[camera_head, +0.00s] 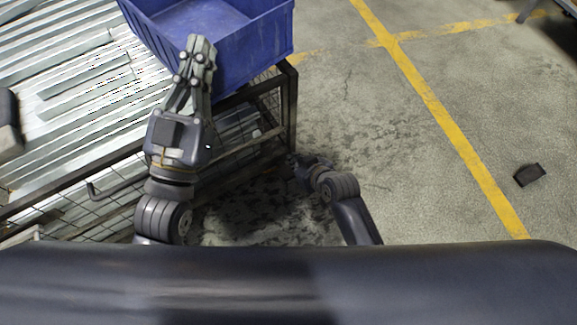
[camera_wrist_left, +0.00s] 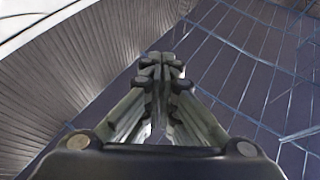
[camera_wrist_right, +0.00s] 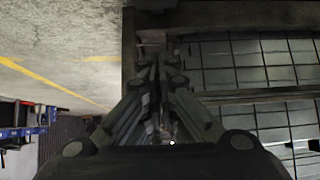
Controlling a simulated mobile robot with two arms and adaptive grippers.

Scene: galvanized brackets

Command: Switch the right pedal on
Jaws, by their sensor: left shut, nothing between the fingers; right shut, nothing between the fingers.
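My left gripper (camera_head: 199,52) is shut and empty, in front of the blue crate's near side in the head view. Its closed fingers also show in the left wrist view (camera_wrist_left: 161,65). My right gripper (camera_head: 296,163) is low, beside the right end of the metal cage in the head view. In the right wrist view its fingers (camera_wrist_right: 159,65) are shut with nothing between them, close to a dark frame post.
A blue crate (camera_head: 262,42) stands at the cage's corner. Galvanized brackets (camera_head: 70,75) lie across the wire cage, whose dark post (camera_head: 291,105) stands at its right. A small dark object (camera_head: 529,175) lies on the floor. Open concrete with yellow lines (camera_head: 440,110) extends right.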

